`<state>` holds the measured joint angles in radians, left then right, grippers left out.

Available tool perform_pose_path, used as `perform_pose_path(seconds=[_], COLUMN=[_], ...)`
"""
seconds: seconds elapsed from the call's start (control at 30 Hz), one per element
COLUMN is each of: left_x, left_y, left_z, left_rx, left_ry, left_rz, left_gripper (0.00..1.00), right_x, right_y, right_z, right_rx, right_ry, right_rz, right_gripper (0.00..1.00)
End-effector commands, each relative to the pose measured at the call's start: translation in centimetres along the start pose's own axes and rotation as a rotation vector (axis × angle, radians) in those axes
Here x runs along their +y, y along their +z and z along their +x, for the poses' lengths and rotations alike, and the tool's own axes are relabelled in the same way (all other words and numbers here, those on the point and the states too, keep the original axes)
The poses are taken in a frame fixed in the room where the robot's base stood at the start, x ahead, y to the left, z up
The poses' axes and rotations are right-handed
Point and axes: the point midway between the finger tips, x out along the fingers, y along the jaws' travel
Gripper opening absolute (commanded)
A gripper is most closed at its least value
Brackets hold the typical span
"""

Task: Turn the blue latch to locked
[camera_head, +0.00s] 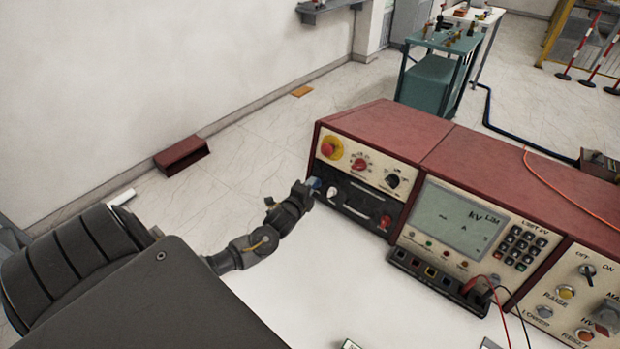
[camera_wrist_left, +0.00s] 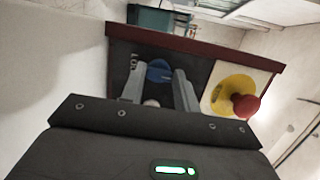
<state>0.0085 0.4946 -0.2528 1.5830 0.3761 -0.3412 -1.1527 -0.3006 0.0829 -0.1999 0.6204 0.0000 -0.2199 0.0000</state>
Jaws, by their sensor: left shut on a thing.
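The blue latch (camera_wrist_left: 159,71) sits on the dark front panel of the red-cased control unit (camera_head: 395,130). In the left wrist view it lies between the two fingers of my left gripper (camera_wrist_left: 160,88). My left gripper is shut on the latch. In the head view the gripper (camera_head: 312,187) reaches the left end of the unit's lower dark panel, and only a small bit of blue shows at its tip. The latch's exact angle is hard to read, as the fingers cover its sides. My right gripper is not in view.
A red emergency button on a yellow disc (camera_wrist_left: 238,97) is close beside the gripper. A red knob (camera_head: 360,165) and a black knob (camera_head: 393,181) are on the upper panel. Red and black cables (camera_head: 480,287) plug in further right. The white tabletop (camera_head: 390,305) in front is mostly clear.

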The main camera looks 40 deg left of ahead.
Motion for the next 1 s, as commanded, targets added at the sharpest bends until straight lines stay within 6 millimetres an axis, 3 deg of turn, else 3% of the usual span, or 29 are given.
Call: perform_pose_path(seconds=[0.6,0.63,0.77,1.0], left_x=[0.01,0.01,0.01,-0.01], left_y=[0.02,0.02,0.01,-0.01], left_z=[0.01,0.01,0.01,0.01], left_rx=[-0.001,-0.001,-0.001,0.000], left_ry=[0.010,0.010,0.009,0.009], left_rz=[-0.041,-0.041,-0.040,-0.039], left_gripper=[0.08,0.33,0.50,0.53], right_x=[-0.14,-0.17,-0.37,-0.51], right_y=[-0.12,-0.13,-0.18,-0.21], right_z=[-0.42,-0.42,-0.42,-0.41], right_rx=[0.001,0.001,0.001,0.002], right_ry=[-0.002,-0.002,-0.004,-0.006], right_rz=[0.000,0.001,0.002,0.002], right_gripper=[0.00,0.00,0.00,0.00])
